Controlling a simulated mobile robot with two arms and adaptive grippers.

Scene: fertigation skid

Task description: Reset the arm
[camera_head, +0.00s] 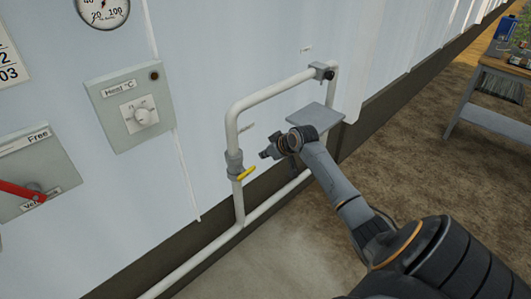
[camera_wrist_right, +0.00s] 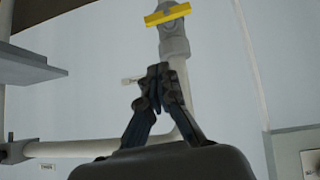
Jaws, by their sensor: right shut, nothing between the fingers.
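My right arm (camera_head: 345,195) reaches in from the lower right of the head view. Its gripper (camera_head: 266,153) is near the white pipe loop, just right of the valve with the yellow handle. In the right wrist view the gripper (camera_wrist_right: 158,72) is shut and empty, its dark fingers together. The yellow valve handle (camera_wrist_right: 167,15) shows beyond the fingertips there, and in the head view the yellow handle (camera_head: 247,174) sits low on the valve body (camera_head: 235,163). The gripper appears apart from the handle. My left gripper is not in view.
White pipes (camera_head: 232,125) run along the wall, with a small grey shelf plate (camera_head: 316,117) beside the arm. A workbench (camera_head: 495,95) stands far right. Ground between is open.

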